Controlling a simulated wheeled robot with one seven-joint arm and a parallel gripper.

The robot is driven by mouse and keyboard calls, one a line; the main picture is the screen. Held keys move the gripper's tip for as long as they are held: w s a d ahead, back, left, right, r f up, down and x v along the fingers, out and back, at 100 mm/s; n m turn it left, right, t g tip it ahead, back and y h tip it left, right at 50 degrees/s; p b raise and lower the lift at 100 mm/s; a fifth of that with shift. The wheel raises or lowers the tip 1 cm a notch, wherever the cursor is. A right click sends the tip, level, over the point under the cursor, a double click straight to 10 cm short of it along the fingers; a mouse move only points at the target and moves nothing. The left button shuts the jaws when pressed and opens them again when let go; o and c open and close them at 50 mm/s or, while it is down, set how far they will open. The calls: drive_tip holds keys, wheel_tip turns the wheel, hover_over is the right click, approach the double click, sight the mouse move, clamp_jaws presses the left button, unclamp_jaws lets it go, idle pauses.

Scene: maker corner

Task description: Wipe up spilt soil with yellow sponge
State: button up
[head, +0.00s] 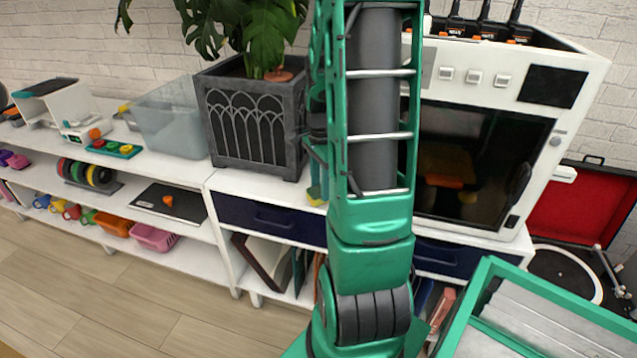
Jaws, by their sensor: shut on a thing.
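A small part of the yellow sponge (316,194) shows just left of my green arm, low over the white cabinet top, in front of the planter's right side. My arm hides the rest of it. My gripper (316,165) is mostly hidden behind the arm; only dark parts of it show above the sponge, and it is shut on the sponge. I cannot tell whether the sponge touches the cabinet top. No spilt soil can be made out; the top behind my arm is hidden.
A dark planter (252,122) with a leafy plant stands left of the sponge, beside a translucent grey bin (172,118). A white machine with a dark glass door (470,165) stands on the right. The strip of cabinet top (262,188) before the planter is clear.

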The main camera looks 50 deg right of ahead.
drive_tip(key=shift+f, duration=1)
idle(0.5)
